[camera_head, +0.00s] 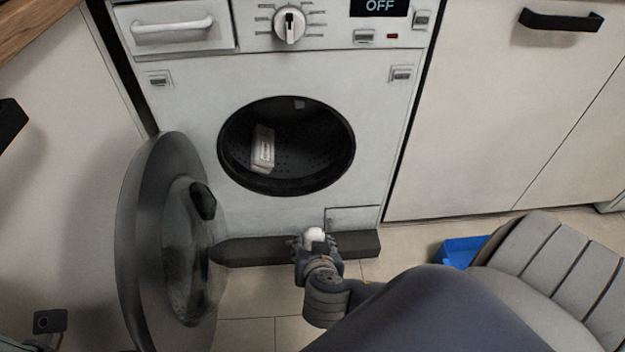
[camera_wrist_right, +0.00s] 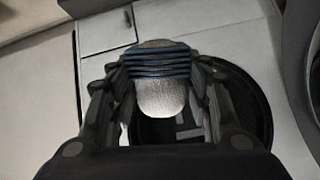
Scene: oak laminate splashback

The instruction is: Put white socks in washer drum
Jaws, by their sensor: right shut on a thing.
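My right gripper (camera_head: 315,240) is shut on a white sock (camera_head: 315,234), low in front of the washer in the head view. In the right wrist view the sock (camera_wrist_right: 162,80) shows dark blue stripes and lies between both fingers of the right gripper (camera_wrist_right: 160,95). The washer (camera_head: 385,130) has its round door (camera_head: 150,240) swung open to the left. The dark drum (camera_head: 310,150) is open above and beyond the gripper. A pale item (camera_head: 263,148) shows inside the drum at left; I cannot tell what it is. My left gripper is not seen.
The open door stands left of the gripper. A blue container (camera_head: 460,252) stands on the floor at right, partly hidden by my arm. White cupboards flank the washer, one with a black handle (camera_head: 560,20). The display (camera_head: 380,6) reads OFF.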

